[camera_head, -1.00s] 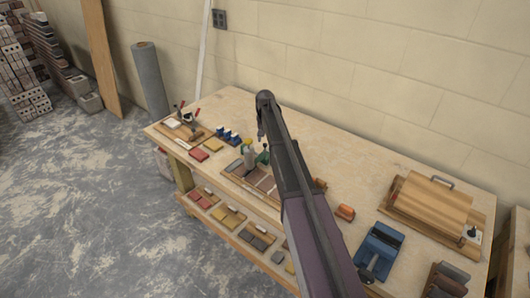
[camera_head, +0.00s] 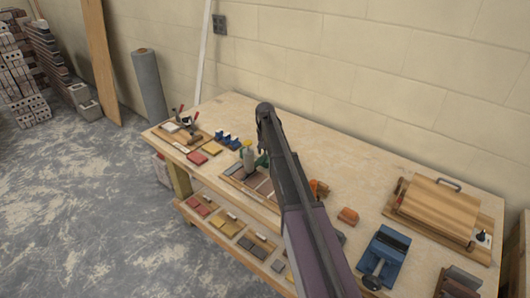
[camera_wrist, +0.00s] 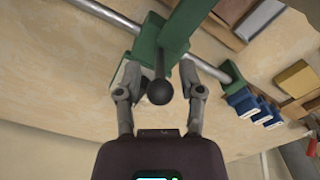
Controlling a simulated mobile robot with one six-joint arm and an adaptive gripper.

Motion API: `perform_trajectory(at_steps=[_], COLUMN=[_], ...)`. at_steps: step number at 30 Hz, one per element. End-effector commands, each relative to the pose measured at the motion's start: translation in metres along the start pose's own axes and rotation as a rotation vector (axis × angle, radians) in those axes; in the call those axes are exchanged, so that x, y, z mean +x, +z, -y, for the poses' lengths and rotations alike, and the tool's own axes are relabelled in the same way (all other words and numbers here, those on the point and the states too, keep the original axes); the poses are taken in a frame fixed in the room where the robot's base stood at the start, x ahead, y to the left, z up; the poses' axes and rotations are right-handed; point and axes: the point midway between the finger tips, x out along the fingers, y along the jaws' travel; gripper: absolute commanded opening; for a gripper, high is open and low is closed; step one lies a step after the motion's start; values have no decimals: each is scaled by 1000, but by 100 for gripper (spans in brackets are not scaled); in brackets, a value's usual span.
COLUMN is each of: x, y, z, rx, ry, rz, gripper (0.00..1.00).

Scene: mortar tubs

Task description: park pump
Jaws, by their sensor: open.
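My gripper (camera_wrist: 160,84) is open in the wrist view, with one finger on each side of a green clamp-like tool (camera_wrist: 178,30). The tool has a metal bar and a dark ball knob (camera_wrist: 160,92) that shows between the fingers. I cannot tell whether the fingers touch it. My arm reaches over the bench and hides part of this area. I cannot tell surely which thing is the pump.
The wooden bench (camera_head: 340,150) has bare room along its back. A blue vise (camera_head: 386,254), an orange item (camera_head: 348,215) and a wooden board with a handle (camera_head: 437,208) are at right. Blue clamps (camera_head: 228,140) and a tool tray (camera_head: 172,139) are at left.

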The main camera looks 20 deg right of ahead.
Motion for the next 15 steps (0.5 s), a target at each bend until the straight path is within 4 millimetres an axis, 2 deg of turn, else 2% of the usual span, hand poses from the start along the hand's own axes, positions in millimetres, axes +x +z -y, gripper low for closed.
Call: perform_trajectory(at_steps=[4,5,9,10,15], x=[0,0,0,0,0], y=[0,0,0,0,-1], z=[0,0,0,0,1], rx=[0,0,0,0,0], ry=[0,0,0,0,0], rz=[0,0,0,0,0], gripper=[50,47,5,0,0])
